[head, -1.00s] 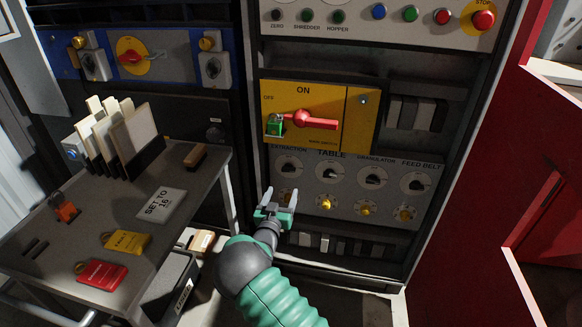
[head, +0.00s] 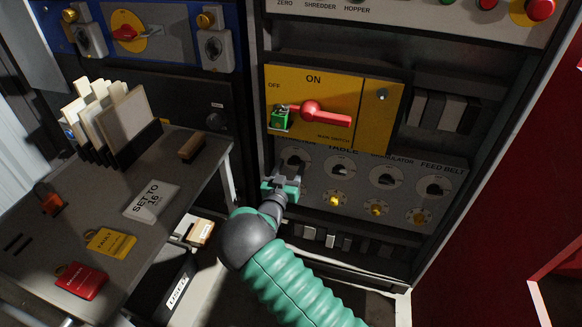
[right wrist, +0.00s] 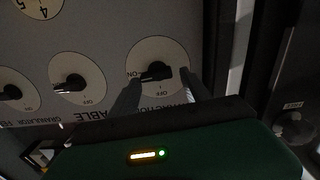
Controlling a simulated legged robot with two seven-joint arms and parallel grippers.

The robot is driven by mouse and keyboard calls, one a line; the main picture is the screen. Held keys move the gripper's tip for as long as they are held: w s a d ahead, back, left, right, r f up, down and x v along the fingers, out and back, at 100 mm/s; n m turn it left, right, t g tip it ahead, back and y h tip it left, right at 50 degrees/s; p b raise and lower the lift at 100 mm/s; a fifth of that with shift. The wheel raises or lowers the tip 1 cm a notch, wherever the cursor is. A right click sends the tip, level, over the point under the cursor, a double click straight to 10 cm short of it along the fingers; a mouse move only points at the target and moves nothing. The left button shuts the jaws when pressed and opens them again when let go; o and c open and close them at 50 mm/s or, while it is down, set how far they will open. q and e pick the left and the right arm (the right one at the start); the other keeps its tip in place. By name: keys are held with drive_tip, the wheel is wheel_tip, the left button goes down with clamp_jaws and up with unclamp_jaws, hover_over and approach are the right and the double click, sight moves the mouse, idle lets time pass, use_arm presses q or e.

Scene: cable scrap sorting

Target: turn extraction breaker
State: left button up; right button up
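The extraction breaker is a black rotary knob on a round pale dial (head: 294,158) at the left end of the lower row, partly hidden behind my right gripper (head: 281,186) in the head view. In the right wrist view, which is turned over, its black knob (right wrist: 157,72) sits on the dial with ON and OFF marks, the pointer lying roughly sideways towards ON. The fingers of my right gripper (right wrist: 160,84) are apart, one on each side of the knob. I cannot tell whether they touch it. My left gripper is not in view.
Similar dials for table (head: 340,165), granulator (head: 385,177) and feed belt (head: 434,188) run to the right. Above is a yellow main switch panel (head: 365,118) with a red handle (head: 325,114) and green padlock (head: 280,121). A grey cart (head: 185,178) with tags stands left.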

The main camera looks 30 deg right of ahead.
drive_tip(key=shift+d+f, duration=0.15)
drive_tip(key=shift+d, duration=0.35)
drive_tip(key=c, duration=0.7)
drive_tip(key=shift+c, duration=1.2)
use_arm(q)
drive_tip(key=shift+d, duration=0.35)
use_arm(e)
drive_tip(key=shift+a+f+m, duration=0.1)
drive_tip(key=shift+m, duration=0.5)
drive_tip(key=o, duration=1.4)
drive_tip(key=shift+c, duration=0.2)
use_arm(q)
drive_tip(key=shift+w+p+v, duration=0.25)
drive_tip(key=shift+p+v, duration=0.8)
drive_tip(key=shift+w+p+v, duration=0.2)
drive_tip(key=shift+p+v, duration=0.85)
use_arm(e)
drive_tip(key=v, duration=1.7)
